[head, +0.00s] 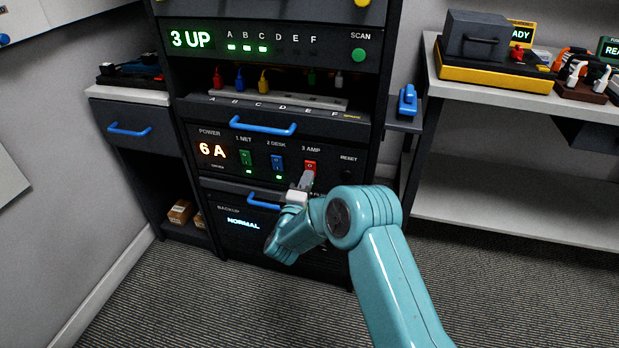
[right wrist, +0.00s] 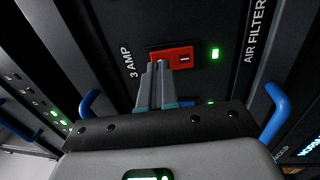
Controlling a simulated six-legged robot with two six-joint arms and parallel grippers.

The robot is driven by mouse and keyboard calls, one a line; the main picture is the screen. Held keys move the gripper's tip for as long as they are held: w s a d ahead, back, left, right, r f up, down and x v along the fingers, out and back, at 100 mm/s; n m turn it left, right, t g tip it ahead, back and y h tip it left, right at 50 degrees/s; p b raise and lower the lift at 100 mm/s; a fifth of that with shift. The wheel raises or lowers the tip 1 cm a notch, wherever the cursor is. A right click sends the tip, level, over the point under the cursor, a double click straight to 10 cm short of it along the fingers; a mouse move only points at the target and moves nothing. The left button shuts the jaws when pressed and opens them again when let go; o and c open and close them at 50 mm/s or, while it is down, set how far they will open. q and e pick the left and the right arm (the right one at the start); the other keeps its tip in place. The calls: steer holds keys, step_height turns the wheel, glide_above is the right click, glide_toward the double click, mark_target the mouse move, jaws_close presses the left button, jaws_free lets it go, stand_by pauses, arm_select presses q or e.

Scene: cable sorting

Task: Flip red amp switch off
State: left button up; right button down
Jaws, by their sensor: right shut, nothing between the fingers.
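The red amp switch (head: 310,166) sits under the "3 AMP" label on the rack's power panel (head: 335,183). It also shows in the right wrist view (right wrist: 182,54), with a lit green lamp (right wrist: 214,54) beside it. My right gripper (head: 306,180) is shut and empty, its fingertips just below the switch in the head view. In the right wrist view the closed fingers (right wrist: 157,68) overlap the switch's edge; I cannot tell whether they touch it. My left gripper is not in view.
A green switch (head: 245,158) and a blue switch (head: 277,163) stand left of the red one. Blue drawer handles lie above (head: 263,126) and below (head: 265,199) the panel. A shelf (head: 520,92) with devices stands at right. The carpet in front is clear.

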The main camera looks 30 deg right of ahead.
steer(key=shift+x, duration=1.2)
steer(key=shift+w+d+r, duration=0.15)
steer(key=shift+d+r, duration=0.05)
steer(key=shift+r, duration=0.05)
steer(key=shift+f, duration=0.1)
steer(key=shift+a+f, duration=0.1)
steer(key=shift+a, duration=0.15)
steer(key=p+v, duration=0.3)
steer(key=v, duration=1.3)
steer(key=shift+s, duration=0.2)
